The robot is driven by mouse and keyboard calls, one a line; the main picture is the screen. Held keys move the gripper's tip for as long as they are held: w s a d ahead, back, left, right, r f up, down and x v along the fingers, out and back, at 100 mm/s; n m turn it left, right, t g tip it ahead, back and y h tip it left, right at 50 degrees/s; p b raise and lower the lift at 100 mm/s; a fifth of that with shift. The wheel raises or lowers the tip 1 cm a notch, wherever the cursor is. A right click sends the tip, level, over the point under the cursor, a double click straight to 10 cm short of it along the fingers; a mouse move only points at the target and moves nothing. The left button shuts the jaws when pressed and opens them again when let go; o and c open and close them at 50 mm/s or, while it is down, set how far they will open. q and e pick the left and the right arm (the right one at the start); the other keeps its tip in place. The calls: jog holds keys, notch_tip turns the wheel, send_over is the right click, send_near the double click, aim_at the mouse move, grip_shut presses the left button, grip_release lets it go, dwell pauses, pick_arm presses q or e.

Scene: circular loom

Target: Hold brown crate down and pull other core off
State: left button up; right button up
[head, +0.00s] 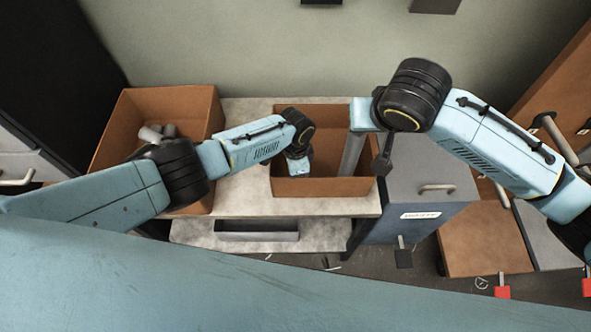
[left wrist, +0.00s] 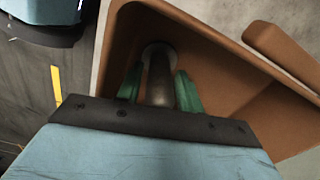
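The brown crate (head: 325,187) sits on the pale worktop in the middle of the head view. My left gripper (head: 298,167) reaches down into its left part. In the left wrist view its green fingers (left wrist: 160,88) lie on either side of a grey core (left wrist: 159,78), with its round end towards the brown crate (left wrist: 225,55). Whether the fingers press on it is unclear. Another grey core (head: 351,153) stands slightly tilted at the crate's right end. My right gripper (head: 364,118) is right above that core; its fingertips are hidden.
A larger brown crate (head: 190,105) at left holds several grey cylinders (head: 158,132). The pale worktop (head: 245,190) has clear strips around the middle crate. A grey cabinet (head: 425,180) with a handle stands at right, and brown drawers (head: 480,245) lie beyond it.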

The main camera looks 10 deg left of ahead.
pick_arm(q)
jog(key=shift+f, duration=0.15)
grip_shut()
dwell(1.4)
